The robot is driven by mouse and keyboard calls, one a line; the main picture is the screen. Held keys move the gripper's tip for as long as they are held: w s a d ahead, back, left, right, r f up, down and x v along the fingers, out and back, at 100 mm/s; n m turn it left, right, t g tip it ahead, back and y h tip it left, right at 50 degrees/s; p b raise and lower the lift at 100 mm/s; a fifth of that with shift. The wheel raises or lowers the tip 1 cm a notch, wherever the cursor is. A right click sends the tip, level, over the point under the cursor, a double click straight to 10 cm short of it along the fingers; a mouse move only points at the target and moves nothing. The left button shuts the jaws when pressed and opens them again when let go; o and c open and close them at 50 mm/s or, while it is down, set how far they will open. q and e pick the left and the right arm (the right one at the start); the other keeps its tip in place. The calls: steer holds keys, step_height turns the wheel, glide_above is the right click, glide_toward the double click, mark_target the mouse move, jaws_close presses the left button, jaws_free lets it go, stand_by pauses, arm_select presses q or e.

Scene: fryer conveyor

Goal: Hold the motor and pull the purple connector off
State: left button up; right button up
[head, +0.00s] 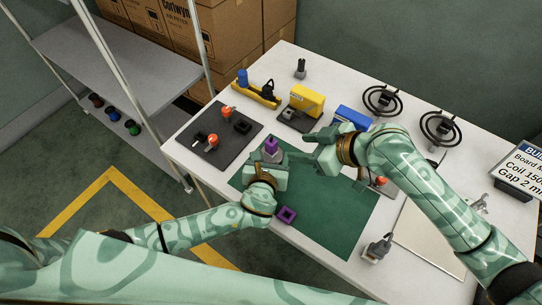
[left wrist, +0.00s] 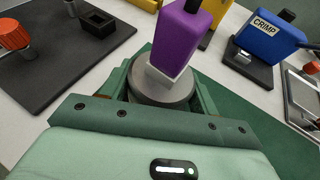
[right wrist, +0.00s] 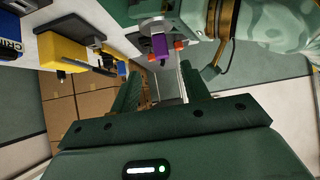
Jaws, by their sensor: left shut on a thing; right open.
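The motor is a short grey cylinder (left wrist: 160,90) with a white block on top, over the green mat (head: 335,225). The purple connector (left wrist: 178,42) sits on that block and points up; it also shows in the head view (head: 271,145) and the right wrist view (right wrist: 160,45). My left gripper (head: 270,163) is shut around the motor's sides, below the connector. My right gripper (head: 318,145) is open and empty, to the right of the connector and apart from it. The motor's lower part is hidden by the left fingers.
A purple square frame (head: 286,215) lies on the mat's front edge. A dark board (head: 225,150) with orange-topped parts is at left. A yellow press (head: 306,99) and a blue crimp press (head: 352,117) stand behind. Black coil stands (head: 382,100) are at back right.

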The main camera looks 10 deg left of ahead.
steer(key=w+a+r+n+g+h, duration=0.1)
steer(key=w+a+r, duration=0.1)
steer(key=a+r, duration=0.4)
steer(key=w+a+r+n, duration=0.2)
steer(key=a+r, duration=0.1)
steer(key=a, duration=0.5)
arm_select(q)
steer(key=shift+a, duration=0.1)
arm_select(e)
steer(key=m+g+h, duration=0.3)
steer(key=m+h, duration=0.1)
steer(key=h, duration=0.4)
glide_above(271, 141)
steer(key=f, duration=0.6)
steer(key=shift+a, duration=0.3)
steer(key=shift+d+h, duration=0.3)
steer(key=shift+d, duration=0.1)
steer(key=shift+f, duration=0.15)
